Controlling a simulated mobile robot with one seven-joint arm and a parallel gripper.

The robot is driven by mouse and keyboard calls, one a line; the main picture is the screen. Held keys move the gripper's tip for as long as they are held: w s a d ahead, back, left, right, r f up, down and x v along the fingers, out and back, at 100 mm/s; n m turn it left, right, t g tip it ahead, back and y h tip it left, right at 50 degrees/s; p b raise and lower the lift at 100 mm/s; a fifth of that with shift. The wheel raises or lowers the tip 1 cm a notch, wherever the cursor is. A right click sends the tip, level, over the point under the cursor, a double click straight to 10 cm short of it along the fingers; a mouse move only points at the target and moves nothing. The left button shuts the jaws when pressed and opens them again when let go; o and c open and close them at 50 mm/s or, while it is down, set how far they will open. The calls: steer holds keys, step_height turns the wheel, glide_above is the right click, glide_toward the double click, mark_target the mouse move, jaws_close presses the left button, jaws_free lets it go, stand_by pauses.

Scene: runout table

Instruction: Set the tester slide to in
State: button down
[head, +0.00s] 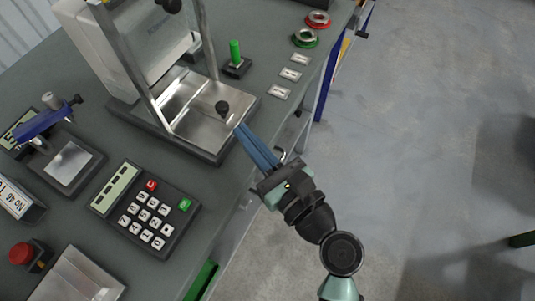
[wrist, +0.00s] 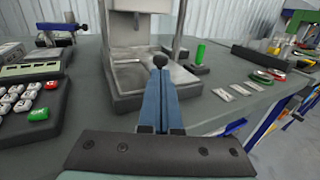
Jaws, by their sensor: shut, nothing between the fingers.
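The tester (head: 140,50) is a pale machine with metal posts on a dark base at the back of the table. Its bright metal slide plate (head: 192,103) lies low in the base, and a black knob (head: 222,107) stands at the plate's near right side. My gripper (head: 240,128) has long blue fingers, shut and empty, pointing at the knob from the table's front edge. In the wrist view the knob (wrist: 160,60) shows just beyond my fingertips (wrist: 158,76); whether they touch it I cannot tell. The fingers hide part of the base.
A keypad (head: 145,212) lies left of my gripper, and a blue-armed device (head: 60,150) stands farther left. A green-topped post (head: 235,58) stands right of the tester, with several white labels (head: 290,74) and red and green rings (head: 305,38).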

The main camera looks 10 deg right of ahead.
mark_target(217, 127)
steer(key=shift+x, duration=2)
steer(key=w+a+p, duration=0.2)
steer(key=a, duration=0.1)
steer(key=shift+w+a+r, duration=0.1)
steer(key=shift+w, duration=0.05)
steer(key=shift+a, duration=0.1)
steer(key=shift+a+r, duration=0.1)
